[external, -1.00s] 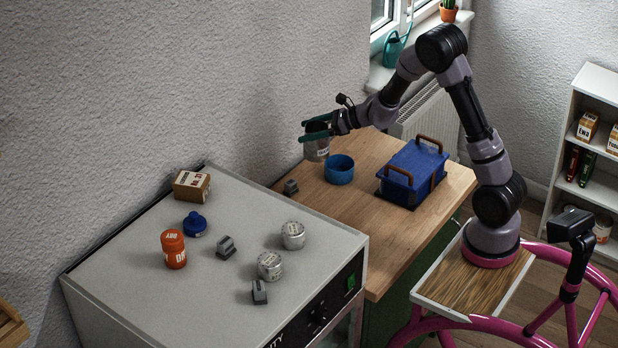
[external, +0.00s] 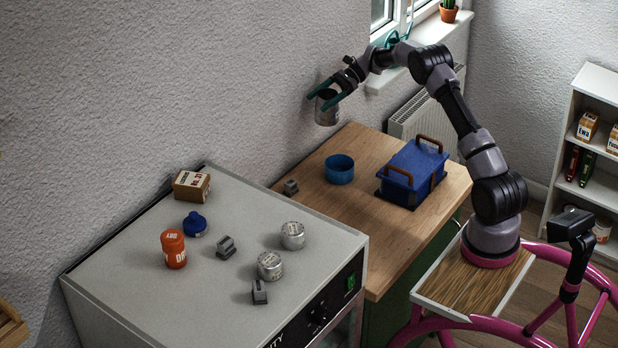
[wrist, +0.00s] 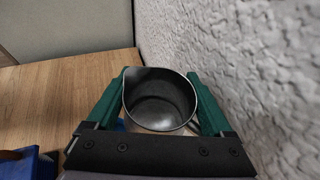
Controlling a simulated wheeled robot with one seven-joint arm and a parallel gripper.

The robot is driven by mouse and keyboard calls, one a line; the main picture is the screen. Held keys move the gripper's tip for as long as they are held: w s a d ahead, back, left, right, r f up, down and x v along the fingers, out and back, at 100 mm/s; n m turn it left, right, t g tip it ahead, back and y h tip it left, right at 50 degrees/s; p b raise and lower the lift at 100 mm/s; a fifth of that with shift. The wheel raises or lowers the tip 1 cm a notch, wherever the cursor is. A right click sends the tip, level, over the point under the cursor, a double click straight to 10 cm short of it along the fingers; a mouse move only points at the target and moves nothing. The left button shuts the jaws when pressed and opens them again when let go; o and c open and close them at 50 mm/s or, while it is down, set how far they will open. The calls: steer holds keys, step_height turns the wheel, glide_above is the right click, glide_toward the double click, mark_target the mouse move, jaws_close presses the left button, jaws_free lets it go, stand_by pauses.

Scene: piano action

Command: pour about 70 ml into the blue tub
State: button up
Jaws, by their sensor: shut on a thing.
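My gripper (external: 328,93) has green fingers and is shut on a grey metal beaker (external: 327,110). It holds the beaker up in the air near the wall, above the back of the wooden bench. In the wrist view the beaker (wrist: 160,100) sits between both fingers, its spout at the upper left; its inside looks dark and I cannot tell how much it holds. The beaker looks close to upright. The blue tub (external: 340,170) is a round open cup on the wooden bench, below and slightly right of the beaker. In the wrist view the tub is mostly hidden behind the gripper.
A blue box (external: 412,172) with brown handles stands right of the tub on the wooden bench (external: 362,230). A grey cabinet (external: 130,260) at left carries an orange jar (external: 174,249), metal tins and small grey blocks. The textured wall is close beside the beaker.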

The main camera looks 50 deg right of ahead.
steer(key=shift+n+g, duration=0.3)
steer(key=d+f, duration=0.2)
steer(key=f, duration=0.1)
steer(key=d+f, duration=0.3)
steer(key=shift+d, duration=0.15)
step_height(320, 180, down, 9)
steer(key=d, duration=0.2)
steer(key=s+a+r+n+t+h, duration=0.2)
steer(key=s+a+n+t+h, duration=0.1)
steer(key=h, duration=0.4)
steer(key=s+a+n, duration=0.1)
steer(key=a+n, duration=0.1)
steer(key=shift+a+r, duration=0.3)
steer(key=shift+a, duration=0.05)
steer(key=shift+s+a+f+n+t+h, duration=0.1)
steer(key=shift+s+f+n+t+h, duration=0.05)
steer(key=shift+f+n+t+h, duration=0.35)
stand_by(0.3)
steer(key=shift+s+a+r+n+t+h+p, duration=0.15)
steer(key=shift+r+n+t+h+p, duration=0.1)
steer(key=shift+n+t+h+p, duration=0.25)
stand_by(1.2)
steer(key=shift+s+a+r+h+p, duration=0.1)
steer(key=shift+s+a+h+p, duration=0.25)
steer(key=shift+a+h, duration=0.1)
stand_by(0.6)
